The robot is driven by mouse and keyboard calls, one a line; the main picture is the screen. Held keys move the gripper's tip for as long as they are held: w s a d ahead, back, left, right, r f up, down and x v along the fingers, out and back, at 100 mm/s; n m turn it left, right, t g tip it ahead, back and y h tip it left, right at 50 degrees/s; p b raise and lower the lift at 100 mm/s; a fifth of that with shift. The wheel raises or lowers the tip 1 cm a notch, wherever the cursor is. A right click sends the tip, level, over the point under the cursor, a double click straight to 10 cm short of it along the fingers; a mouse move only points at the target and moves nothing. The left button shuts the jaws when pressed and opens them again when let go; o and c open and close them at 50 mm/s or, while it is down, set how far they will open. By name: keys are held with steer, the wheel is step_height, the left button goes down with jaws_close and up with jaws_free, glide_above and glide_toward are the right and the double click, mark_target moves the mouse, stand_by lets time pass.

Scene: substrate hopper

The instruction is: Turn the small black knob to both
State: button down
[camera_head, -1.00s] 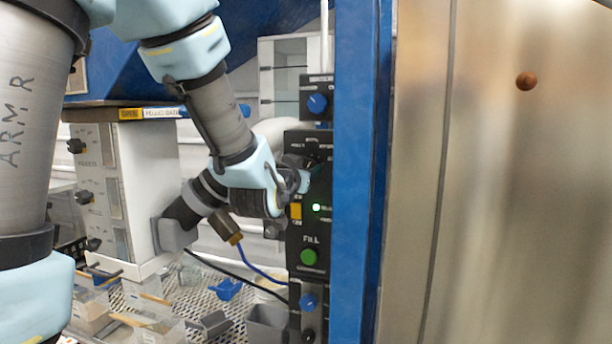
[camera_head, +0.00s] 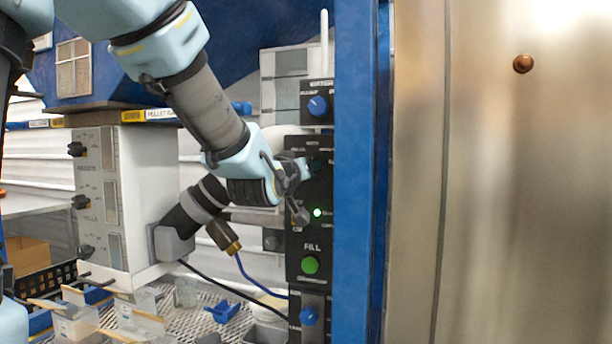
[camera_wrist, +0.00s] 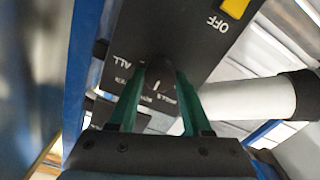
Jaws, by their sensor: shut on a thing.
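The small black knob (camera_wrist: 158,90) sits on a black control panel (camera_head: 310,230). It shows between the two green fingers in the wrist view, with a pale mark on its face. White lettering around it appears upside down. "ALL" reads clearly and a word like "BOTH" lies close to the fingers, but I cannot tell exactly which label the mark points at. My gripper (camera_wrist: 166,78) is shut on the knob, one finger on each side. In the head view my gripper (camera_head: 303,180) is at the upper part of the panel and hides the knob.
A green FILL button (camera_head: 310,265) and a lit green lamp (camera_head: 317,213) are below my gripper. Blue knobs sit above (camera_head: 317,105) and below (camera_head: 308,316). A blue post (camera_head: 355,200) stands close at right. A yellow switch (camera_wrist: 235,8) shows near "OFF".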

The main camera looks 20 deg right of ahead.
stand_by(0.3)
steer(key=shift+c, duration=1.7)
jaws_free()
steer(key=b+v, duration=0.3)
steer(key=v, duration=0.7)
steer(key=shift+s+a, duration=0.3)
